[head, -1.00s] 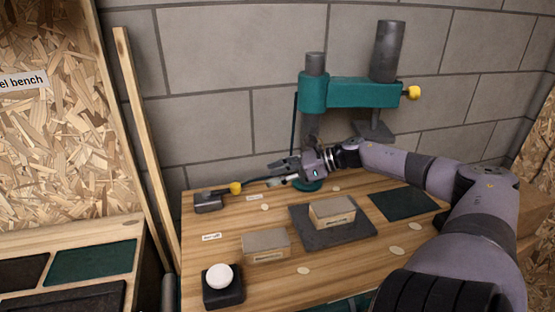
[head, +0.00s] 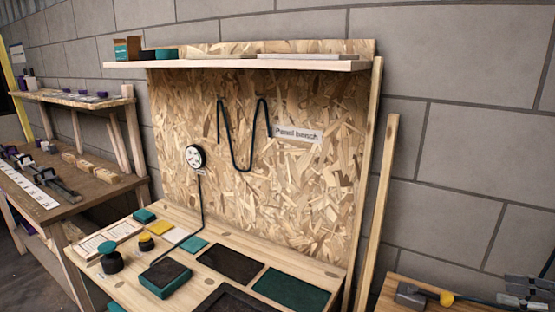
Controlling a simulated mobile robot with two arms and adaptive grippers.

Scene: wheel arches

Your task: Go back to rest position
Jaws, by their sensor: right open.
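My right gripper (head: 514,291) shows at the bottom right edge, cut off by the frame. It is open, with its fingers pointing left above the right-hand bench (head: 400,280). A dark block with a yellow-knobbed lever (head: 410,295) stands just left of the fingers; I cannot tell whether they touch. My left gripper is out of view.
The panel bench (head: 215,292) has a chipboard back, a shelf (head: 240,63), dark and green pads, a green block (head: 165,278) and a dark knob (head: 111,257). Another workbench (head: 80,195) is at left. A timber post (head: 377,215) separates the benches.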

